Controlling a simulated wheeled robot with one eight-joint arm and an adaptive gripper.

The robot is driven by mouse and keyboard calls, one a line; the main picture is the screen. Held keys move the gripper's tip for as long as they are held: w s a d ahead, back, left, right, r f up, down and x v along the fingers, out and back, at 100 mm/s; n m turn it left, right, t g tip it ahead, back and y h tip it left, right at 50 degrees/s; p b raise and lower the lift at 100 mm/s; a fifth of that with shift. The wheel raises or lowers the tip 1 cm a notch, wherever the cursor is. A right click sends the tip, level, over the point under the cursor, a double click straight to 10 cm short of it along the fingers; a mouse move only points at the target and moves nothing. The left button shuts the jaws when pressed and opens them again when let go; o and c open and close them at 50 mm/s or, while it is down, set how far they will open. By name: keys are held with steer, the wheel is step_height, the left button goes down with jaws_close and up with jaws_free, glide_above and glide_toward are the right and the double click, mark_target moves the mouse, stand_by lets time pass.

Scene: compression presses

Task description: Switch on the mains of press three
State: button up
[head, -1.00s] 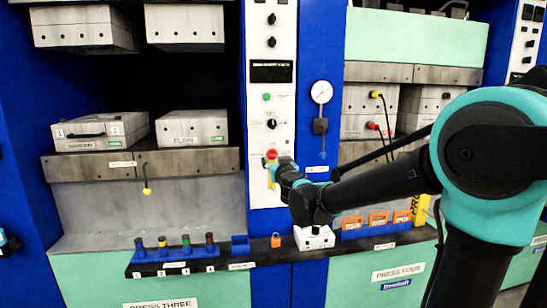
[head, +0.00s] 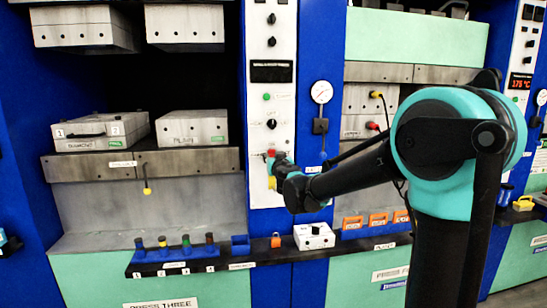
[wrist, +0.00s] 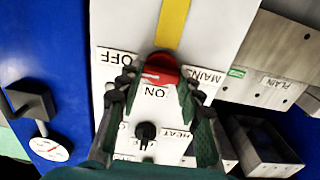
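The red mains switch (wrist: 160,74) sits on the white control panel of press three, with a yellow strip (wrist: 173,22) running away from it. In the wrist view, an OFF label (wrist: 117,57) is to its left, an ON label (wrist: 155,93) just below and a MAINS label (wrist: 204,77) to its right. The switch also shows in the head view (head: 270,153), partly hidden by my gripper (head: 278,166). In the wrist view, my gripper (wrist: 158,80) has a finger on each side of the red handle and appears shut on it. The exact contact and the handle's pointing are unclear.
A black knob (wrist: 146,131) by the HEAT label is close to my fingers. A gauge (head: 321,92) hangs right of the panel. An orange padlock (head: 276,240) and a white box (head: 314,236) are on the ledge below.

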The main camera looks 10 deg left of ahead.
steer(key=c, duration=0.5)
steer(key=shift+n, duration=0.3)
steer(key=n, duration=0.3)
steer(key=shift+a, duration=0.1)
steer(key=n, duration=1.4)
steer(key=shift+a+f, duration=0.15)
steer(key=shift+f, duration=0.05)
steer(key=shift+s+n, duration=0.1)
steer(key=shift+n, duration=0.2)
